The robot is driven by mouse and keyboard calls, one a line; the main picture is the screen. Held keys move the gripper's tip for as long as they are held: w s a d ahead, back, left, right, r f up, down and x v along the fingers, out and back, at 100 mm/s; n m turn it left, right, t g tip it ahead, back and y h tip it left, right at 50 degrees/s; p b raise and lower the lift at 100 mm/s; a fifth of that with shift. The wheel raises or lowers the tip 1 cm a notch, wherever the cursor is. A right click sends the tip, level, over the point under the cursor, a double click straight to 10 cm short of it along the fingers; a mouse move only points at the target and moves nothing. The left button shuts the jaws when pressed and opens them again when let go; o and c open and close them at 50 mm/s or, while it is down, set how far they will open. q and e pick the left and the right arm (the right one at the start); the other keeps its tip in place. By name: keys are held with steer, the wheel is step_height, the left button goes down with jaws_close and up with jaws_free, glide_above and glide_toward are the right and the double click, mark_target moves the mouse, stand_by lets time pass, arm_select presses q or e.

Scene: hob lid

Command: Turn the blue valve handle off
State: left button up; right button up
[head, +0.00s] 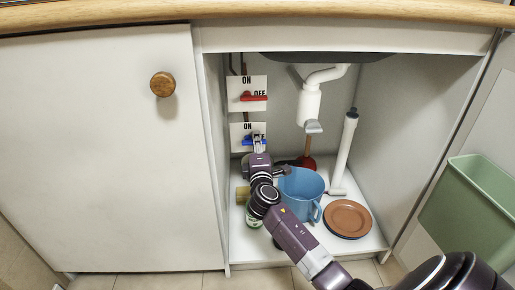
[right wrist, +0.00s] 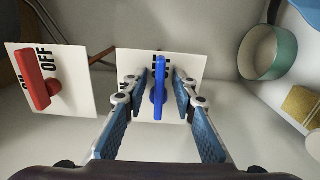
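My right gripper (head: 258,141) is in front of the handle. In the right wrist view the gripper (right wrist: 160,88) is open, with one finger on each side of the handle and a gap visible on both sides. My left gripper is not in view.
A red valve handle (head: 254,98) is on the plate above. A blue pitcher (head: 299,187), stacked brown plates (head: 347,218) and a white tube (head: 345,150) stand in the cabinet. A white drain pipe (head: 309,103) hangs behind. A closed door is left, and a green bin (head: 473,205) right.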

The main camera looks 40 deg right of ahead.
steer(key=v, duration=1.1)
steer(key=shift+s, duration=0.4)
steer(key=shift+a, duration=0.1)
